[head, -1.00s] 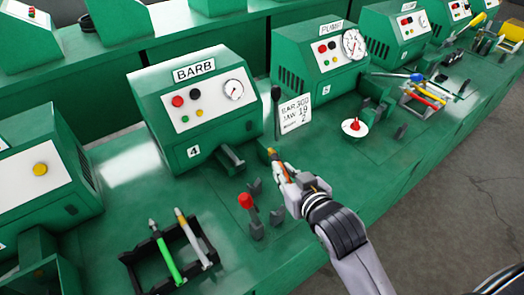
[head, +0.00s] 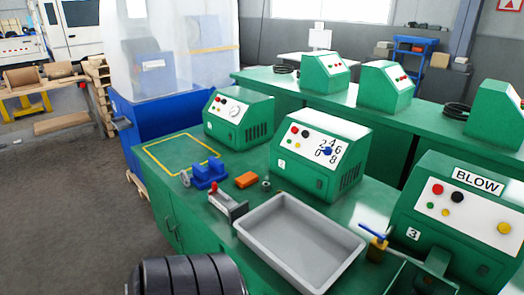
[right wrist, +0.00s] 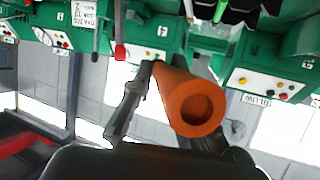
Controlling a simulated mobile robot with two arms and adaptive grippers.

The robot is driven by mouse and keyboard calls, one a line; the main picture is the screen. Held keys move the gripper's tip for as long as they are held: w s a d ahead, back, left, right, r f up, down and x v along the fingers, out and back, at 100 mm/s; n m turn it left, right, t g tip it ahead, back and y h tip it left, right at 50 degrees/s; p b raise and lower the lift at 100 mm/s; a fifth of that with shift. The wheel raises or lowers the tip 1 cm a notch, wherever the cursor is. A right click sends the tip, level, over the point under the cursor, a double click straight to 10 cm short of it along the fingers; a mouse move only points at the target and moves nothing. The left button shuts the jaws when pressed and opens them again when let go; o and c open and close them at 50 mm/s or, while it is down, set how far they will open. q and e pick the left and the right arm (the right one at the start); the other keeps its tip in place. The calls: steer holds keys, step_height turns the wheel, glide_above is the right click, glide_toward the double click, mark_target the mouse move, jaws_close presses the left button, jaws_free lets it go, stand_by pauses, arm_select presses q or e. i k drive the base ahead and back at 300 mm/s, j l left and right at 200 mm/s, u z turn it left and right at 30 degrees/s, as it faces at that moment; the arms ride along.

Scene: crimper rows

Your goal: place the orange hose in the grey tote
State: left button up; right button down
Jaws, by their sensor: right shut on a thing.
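The grey tote (head: 300,243) is in the head view, on the green bench at lower middle. It is shallow, rectangular and looks empty. The orange hose (right wrist: 190,95) is in the right wrist view, its hollow round end facing the camera. My right gripper (right wrist: 172,80) is shut on the hose; one finger shows along its left side and the other is mostly hidden behind it. Neither the hose nor my right gripper shows in the head view. My left gripper is in neither current view.
Left of the tote are a grey-and-red fixture (head: 228,203), a blue vise-like block (head: 209,173) and an orange block (head: 246,180). Green machines stand behind.

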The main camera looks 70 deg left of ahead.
mark_target(287, 243)
steer(key=k+j, duration=0.1)
steer(key=j, duration=0.3)
steer(key=k+j, duration=0.1)
steer(key=j, duration=0.3)
steer(key=k+j, duration=0.15)
steer(key=j, duration=0.25)
steer(key=k+j, duration=0.1)
steer(key=j, duration=0.25)
steer(key=k+j, duration=0.1)
steer(key=j, duration=0.3)
steer(key=k+j, duration=0.1)
steer(key=j, duration=0.3)
steer(key=i+j, duration=0.1)
steer(key=j, duration=1.45)
